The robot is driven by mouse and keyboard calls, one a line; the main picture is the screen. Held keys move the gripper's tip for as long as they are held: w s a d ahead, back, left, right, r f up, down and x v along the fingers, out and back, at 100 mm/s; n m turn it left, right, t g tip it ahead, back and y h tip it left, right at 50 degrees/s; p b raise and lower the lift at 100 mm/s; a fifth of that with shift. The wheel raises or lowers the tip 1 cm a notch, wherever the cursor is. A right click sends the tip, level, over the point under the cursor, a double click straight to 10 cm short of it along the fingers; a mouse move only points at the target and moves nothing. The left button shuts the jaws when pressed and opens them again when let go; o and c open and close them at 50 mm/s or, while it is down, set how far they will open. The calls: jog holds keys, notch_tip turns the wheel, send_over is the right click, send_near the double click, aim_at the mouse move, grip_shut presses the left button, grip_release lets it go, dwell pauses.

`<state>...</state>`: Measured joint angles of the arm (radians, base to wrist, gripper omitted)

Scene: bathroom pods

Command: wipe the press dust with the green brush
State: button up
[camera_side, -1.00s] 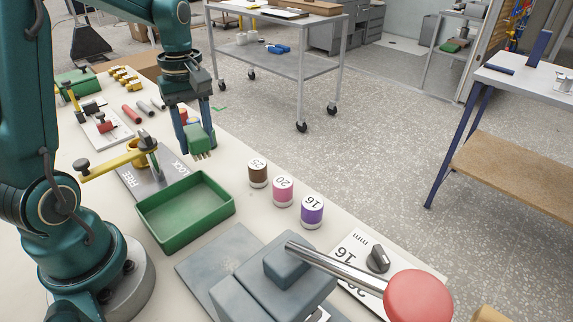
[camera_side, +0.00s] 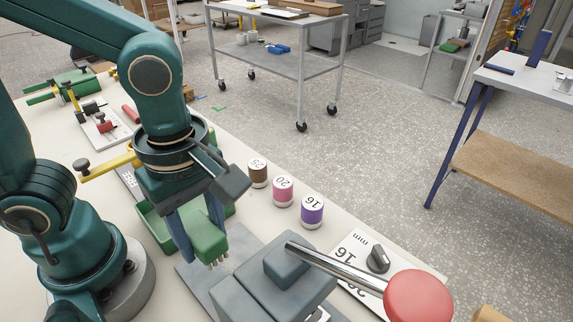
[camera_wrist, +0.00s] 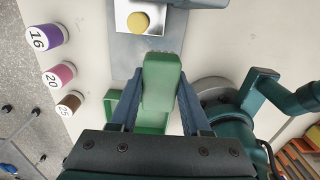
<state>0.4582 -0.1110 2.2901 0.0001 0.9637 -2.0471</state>
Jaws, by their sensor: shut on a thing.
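My gripper (camera_side: 200,228) is shut on the green brush (camera_side: 211,241) and holds it with the bristles down, beside the grey press (camera_side: 268,282). In the wrist view the green brush (camera_wrist: 162,82) sits between the blue fingers of my gripper (camera_wrist: 160,105). Ahead of it a round yellow patch (camera_wrist: 138,22), which may be the dust, lies on a bright plate on the press base (camera_wrist: 122,62). In the side view this patch is hidden behind the press body. The press has a steel lever with a red knob (camera_side: 417,297).
A green tray (camera_side: 152,222) stands behind my gripper, partly hidden. Brown (camera_side: 257,173), pink (camera_side: 283,191) and purple (camera_side: 312,210) labelled pots line the table edge. A dial plate (camera_side: 362,262) lies right of the press. A yellow-handled fixture (camera_side: 105,167) stands at left.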

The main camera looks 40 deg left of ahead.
aim_at(219, 279)
jog(key=shift+d+f, duration=0.15)
jog(key=shift+f, duration=0.05)
jog(key=shift+s+f, duration=0.1)
jog(key=shift+f, duration=3.9)
jog(key=shift+w, duration=0.9)
grip_shut()
jog(key=shift+w, duration=1.1)
jog(key=shift+s+r, duration=0.1)
jog(key=shift+r, duration=0.2)
jog(key=shift+s+f, duration=0.2)
jog(key=shift+s, duration=0.6)
jog(key=shift+s+f, duration=0.15)
jog(key=shift+s, duration=0.65)
notch_tip(219, 279, up, 2)
jog(key=shift+s+r, duration=0.15)
jog(key=shift+r, duration=2.55)
jog(key=shift+s+r, duration=0.1)
jog(key=shift+r, duration=0.5)
